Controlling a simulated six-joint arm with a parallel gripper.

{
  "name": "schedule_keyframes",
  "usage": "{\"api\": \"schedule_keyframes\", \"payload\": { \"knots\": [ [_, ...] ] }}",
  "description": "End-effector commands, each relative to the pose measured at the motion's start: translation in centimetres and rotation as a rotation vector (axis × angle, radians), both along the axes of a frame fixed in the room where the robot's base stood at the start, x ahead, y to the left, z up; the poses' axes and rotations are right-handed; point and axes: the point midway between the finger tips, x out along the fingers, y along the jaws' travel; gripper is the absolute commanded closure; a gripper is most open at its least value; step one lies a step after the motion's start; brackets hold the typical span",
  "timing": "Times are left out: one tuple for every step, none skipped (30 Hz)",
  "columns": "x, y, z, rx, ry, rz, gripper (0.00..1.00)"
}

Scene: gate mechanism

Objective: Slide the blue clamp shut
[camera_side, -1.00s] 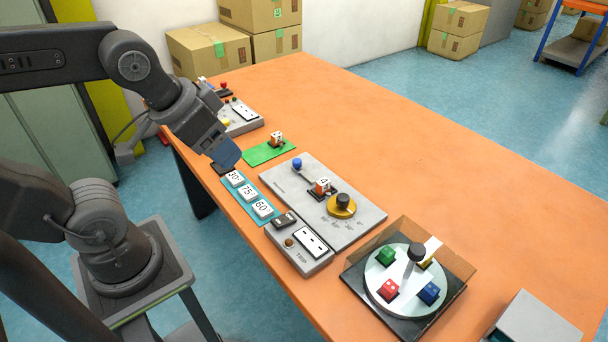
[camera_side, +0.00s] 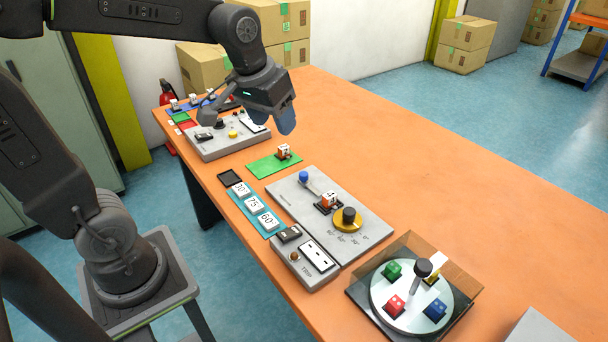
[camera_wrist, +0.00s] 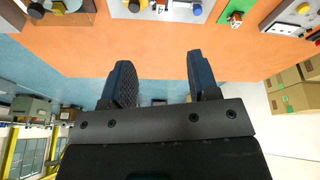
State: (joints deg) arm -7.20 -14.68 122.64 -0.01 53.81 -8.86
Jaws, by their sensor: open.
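No part is plainly recognisable as a blue clamp. A blue knob (camera_side: 303,176) sits on the end of a lever on the grey gate panel (camera_side: 290,196); it also shows at the top of the wrist view (camera_wrist: 197,9). The panel also carries a white and orange cube (camera_side: 328,199) and a yellow dial (camera_side: 347,219) with a black knob. My gripper (camera_side: 285,118) hangs above the table, behind the green mat and apart from the panel. In the wrist view my gripper (camera_wrist: 160,75) is open, its two blue-grey fingers wide apart with nothing between them.
A green mat (camera_side: 263,167) holds a small cube. Number tiles (camera_side: 255,204) and a trip box (camera_side: 301,262) line the near edge. A turntable (camera_side: 404,292) with coloured blocks stands at front right. Another control box (camera_side: 226,140) is at back left.

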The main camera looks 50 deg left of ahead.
Motion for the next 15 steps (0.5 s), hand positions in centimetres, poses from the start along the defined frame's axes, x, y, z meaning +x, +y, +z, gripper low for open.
{"api": "schedule_keyframes", "payload": {
  "knots": [
    [1.9,1.0,-0.7,-0.011,0.032,0.043,0.45],
    [2.9,1.5,-1.0,-0.016,0.047,0.066,0.45],
    [4.3,2.3,-1.6,-0.025,0.067,0.1,0.45],
    [5.3,2.9,-2.1,-0.031,0.082,0.123,0.45],
    [6.3,3.4,-2.6,-0.037,0.097,0.148,0.45],
    [7.5,4.3,-3.5,-0.045,0.115,0.181,0.45],
    [8.5,4.9,-4.1,-0.051,0.129,0.206,0.45],
    [9.4,5.6,-4.9,-0.057,0.144,0.229,0.45],
    [10.5,6.5,-5.9,-0.065,0.162,0.262,0.45],
    [11.4,7.2,-6.7,-0.07,0.178,0.287,0.45],
    [12.1,7.9,-7.6,-0.076,0.192,0.312,0.45],
    [13.0,8.8,-8.8,-0.083,0.21,0.342,0.45],
    [13.7,9.5,-9.6,-0.088,0.222,0.364,0.45],
    [14.2,10.1,-10.5,-0.093,0.233,0.385,0.45],
    [14.9,10.8,-11.6,-0.098,0.248,0.409,0.45]
  ]
}}
